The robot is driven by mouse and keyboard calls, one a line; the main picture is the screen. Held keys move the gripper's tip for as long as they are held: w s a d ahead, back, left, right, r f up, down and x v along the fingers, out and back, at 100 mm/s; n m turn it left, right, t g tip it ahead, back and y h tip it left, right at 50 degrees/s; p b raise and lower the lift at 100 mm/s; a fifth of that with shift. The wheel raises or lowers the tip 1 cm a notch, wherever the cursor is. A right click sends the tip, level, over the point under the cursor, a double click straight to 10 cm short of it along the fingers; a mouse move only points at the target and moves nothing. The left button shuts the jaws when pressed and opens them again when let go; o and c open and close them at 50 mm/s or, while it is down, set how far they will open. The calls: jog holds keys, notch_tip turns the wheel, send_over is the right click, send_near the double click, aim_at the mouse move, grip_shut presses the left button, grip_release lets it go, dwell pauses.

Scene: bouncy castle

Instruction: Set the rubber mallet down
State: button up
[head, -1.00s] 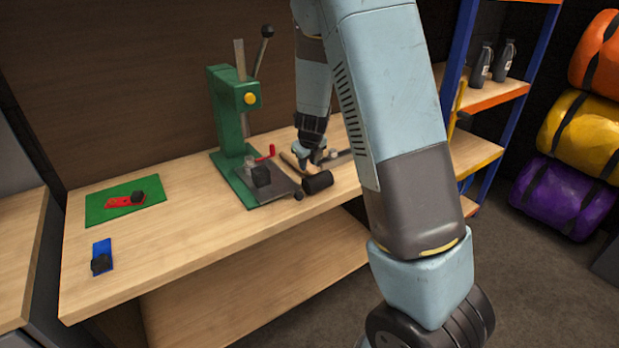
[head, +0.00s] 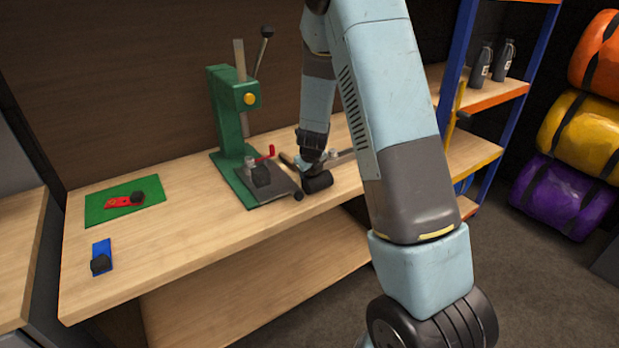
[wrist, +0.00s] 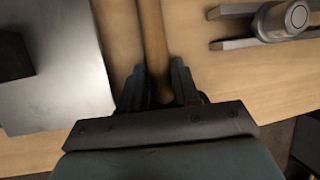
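The rubber mallet lies on the workbench right of the green press, with its black head (head: 318,182) near the bench's front edge. Its wooden handle (wrist: 152,35) runs up the middle of the wrist view. My gripper (wrist: 158,78) is down at bench level with one finger on each side of the handle. The fingers look shut on it with no clear gap. In the head view my gripper (head: 311,166) is just behind the mallet head and hides part of the handle. The mallet head is hidden in the wrist view.
The green press (head: 236,130) with its grey base plate stands left of the mallet. A grey metal clamp-like part (wrist: 275,22) lies to the right. A green mat (head: 105,209) with a red tool and a blue tool (head: 101,250) lie farther left.

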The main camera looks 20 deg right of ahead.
grip_shut()
dwell(0.3)
jog(key=shift+r, duration=0.15)
dwell(0.3)
jog(key=shift+r, duration=0.3)
jog(key=r, duration=0.3)
jog(key=shift+s+a, duration=0.2)
jog(key=shift+a, duration=0.05)
jog(key=s+a+r, duration=0.5)
jog(key=s+r, duration=0.4)
jog(key=s, duration=0.3)
jog(key=shift+a, duration=0.25)
